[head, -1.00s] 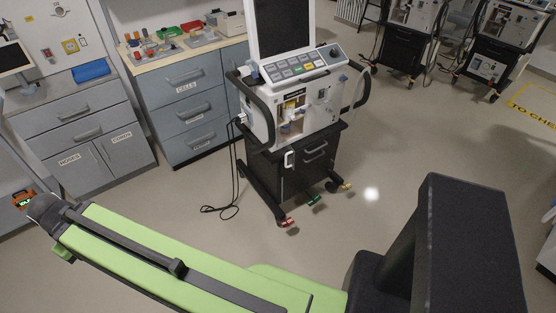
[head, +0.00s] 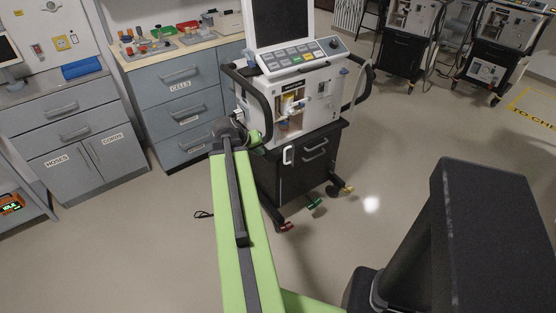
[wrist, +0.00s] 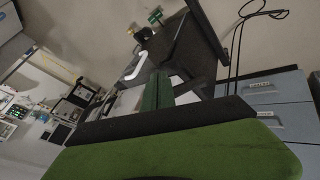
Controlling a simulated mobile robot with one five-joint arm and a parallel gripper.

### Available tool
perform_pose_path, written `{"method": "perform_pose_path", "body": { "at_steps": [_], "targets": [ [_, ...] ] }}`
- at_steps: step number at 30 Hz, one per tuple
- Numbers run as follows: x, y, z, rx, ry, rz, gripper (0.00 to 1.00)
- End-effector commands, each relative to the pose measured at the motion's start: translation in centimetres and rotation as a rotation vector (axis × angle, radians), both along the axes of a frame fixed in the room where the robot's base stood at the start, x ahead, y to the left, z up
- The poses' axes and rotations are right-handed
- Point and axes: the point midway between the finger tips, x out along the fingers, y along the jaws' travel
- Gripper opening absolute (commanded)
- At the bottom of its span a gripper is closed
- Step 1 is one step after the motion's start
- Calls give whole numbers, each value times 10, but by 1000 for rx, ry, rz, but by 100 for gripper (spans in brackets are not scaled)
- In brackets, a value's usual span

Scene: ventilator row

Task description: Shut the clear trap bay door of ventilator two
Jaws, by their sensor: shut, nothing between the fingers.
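The nearest ventilator (head: 325,95) stands on a black wheeled cart (head: 300,170), upright, in the middle of the head view. Its number cannot be read. The trap bay (head: 291,110) in its front shows coloured parts inside. The clear door is too faint to make out, so I cannot tell its angle. My gripper (wrist: 158,90) shows in the wrist view as dark green fingers, shut and empty. In the head view my arm's end overlaps the ventilator's lower left side; the fingers are not clear there. The cart (wrist: 190,50) also shows tilted in the wrist view.
Grey drawers (head: 185,100) with trays on top stand left of the ventilator. A white drip-side hose hangs at its right. Coloured caster pedals (head: 315,203) stick out at the cart's foot. More ventilators (head: 508,45) stand at the back right.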

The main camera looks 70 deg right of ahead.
Motion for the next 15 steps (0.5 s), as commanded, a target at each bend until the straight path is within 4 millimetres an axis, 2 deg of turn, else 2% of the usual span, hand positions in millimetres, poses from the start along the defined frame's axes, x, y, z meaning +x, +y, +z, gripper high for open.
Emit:
{"method": "perform_pose_path", "body": {
  "at_steps": [5,15],
  "targets": [
    [-1,-8,-15,1,-1,0,0],
    [-12,-50,-77,2,0,0,0]
  ]
}}
